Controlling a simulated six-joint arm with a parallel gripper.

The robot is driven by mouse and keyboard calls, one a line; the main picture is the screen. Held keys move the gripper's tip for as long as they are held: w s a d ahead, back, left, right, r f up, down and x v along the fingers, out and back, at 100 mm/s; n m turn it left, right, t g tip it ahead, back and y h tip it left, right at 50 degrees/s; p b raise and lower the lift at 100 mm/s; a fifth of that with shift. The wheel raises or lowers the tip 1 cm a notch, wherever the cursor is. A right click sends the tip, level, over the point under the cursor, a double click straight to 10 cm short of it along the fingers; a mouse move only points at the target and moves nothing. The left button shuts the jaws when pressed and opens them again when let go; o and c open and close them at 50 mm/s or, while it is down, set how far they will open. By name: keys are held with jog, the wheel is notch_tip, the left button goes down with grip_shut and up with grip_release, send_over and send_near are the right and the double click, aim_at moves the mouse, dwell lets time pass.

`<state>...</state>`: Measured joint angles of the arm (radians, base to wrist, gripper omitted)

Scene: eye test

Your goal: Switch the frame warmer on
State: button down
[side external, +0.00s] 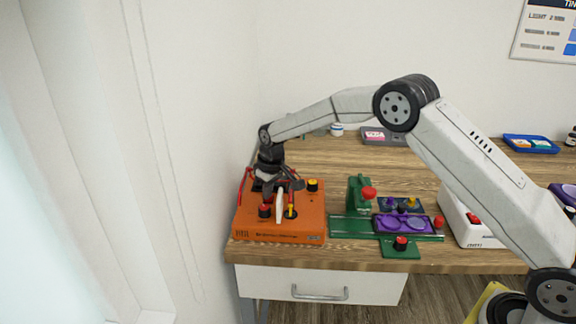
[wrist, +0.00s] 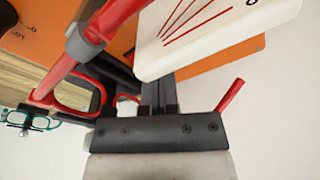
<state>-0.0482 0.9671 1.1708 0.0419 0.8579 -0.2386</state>
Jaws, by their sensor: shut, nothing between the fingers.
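No readable label names the frame warmer. A white box (side external: 466,226) with a red switch-like part (side external: 474,218) on top stands at the right of the bench, partly hidden behind my arm. An orange box (side external: 280,229) with red and yellow-topped black knobs stands at the bench's left end. My gripper (side external: 274,188) is shut and empty, low over the orange box. Whether it touches anything there is unclear. The wrist view shows the gripper (wrist: 158,100) close to a white plate (wrist: 215,32) with red lines and to red rods.
A green fixture (side external: 360,195) with a red knob and a purple tray (side external: 403,224) stand between the two boxes. A blue tray (side external: 530,144) lies at the back right. The wall is close on the left.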

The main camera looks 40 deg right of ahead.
jog(key=shift+f, duration=0.7)
dwell(0.6)
jog(key=shift+r, duration=0.15)
notch_tip(320, 180, up, 7)
dwell(1.1)
jog(key=shift+s, duration=0.1)
jog(key=s+d+m, duration=0.1)
jog(key=s, duration=1.5)
jog(key=s+d+m, duration=0.2)
jog(key=s, duration=1.4)
jog(key=shift+s+d+f+t, duration=0.2)
jog(key=shift+d+f+t, duration=0.05)
jog(key=shift+f+t, duration=0.15)
